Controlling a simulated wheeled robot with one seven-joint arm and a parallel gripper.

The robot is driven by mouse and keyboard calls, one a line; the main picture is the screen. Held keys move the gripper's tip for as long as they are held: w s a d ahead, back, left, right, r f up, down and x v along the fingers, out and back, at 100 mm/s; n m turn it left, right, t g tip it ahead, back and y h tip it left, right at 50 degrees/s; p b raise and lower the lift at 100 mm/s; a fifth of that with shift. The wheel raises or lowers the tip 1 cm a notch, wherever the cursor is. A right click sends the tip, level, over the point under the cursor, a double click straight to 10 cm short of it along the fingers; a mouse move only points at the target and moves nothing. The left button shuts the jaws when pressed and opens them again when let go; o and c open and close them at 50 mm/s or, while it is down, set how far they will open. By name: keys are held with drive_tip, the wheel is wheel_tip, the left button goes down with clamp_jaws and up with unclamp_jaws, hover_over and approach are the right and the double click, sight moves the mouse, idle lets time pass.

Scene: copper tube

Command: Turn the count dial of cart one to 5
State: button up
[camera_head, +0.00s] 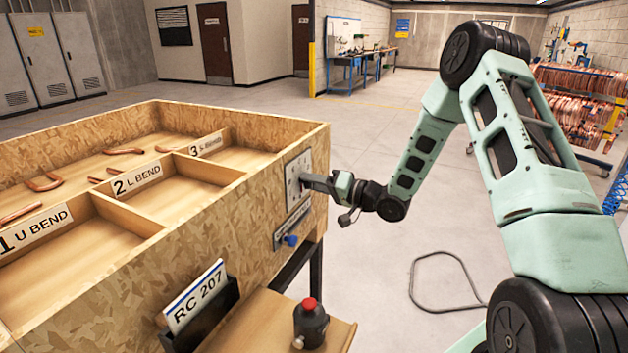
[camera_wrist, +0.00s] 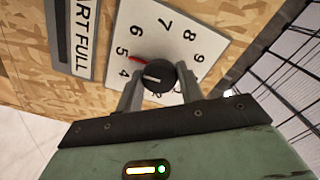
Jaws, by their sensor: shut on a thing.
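The count dial's white plate (camera_head: 294,168) is on the end wall of the wooden cart. In the wrist view the plate (camera_wrist: 205,40) shows digits around a black round knob (camera_wrist: 158,74). The knob's white line points left, roughly toward the 4. A red mark (camera_wrist: 138,59) lies at the knob's upper left, by the 5. My gripper (camera_wrist: 160,88) is shut on the knob, one finger on each side. In the head view my gripper (camera_head: 309,182) reaches the plate from the right. The lower digits are partly hidden by the knob and fingers.
Below the dial is a label strip (camera_head: 291,223) with a blue knob (camera_head: 291,240). A dark bottle with a red cap (camera_head: 311,325) stands on a shelf.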

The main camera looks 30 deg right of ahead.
drive_tip(key=shift+m, duration=0.3)
drive_tip(key=o, duration=1)
drive_tip(key=shift+d, duration=0.1)
drive_tip(key=b+v, duration=0.4)
drive_tip(key=v, duration=1.3)
drive_tip(key=shift+s+b, duration=0.25)
drive_tip(key=shift+b, duration=0.15)
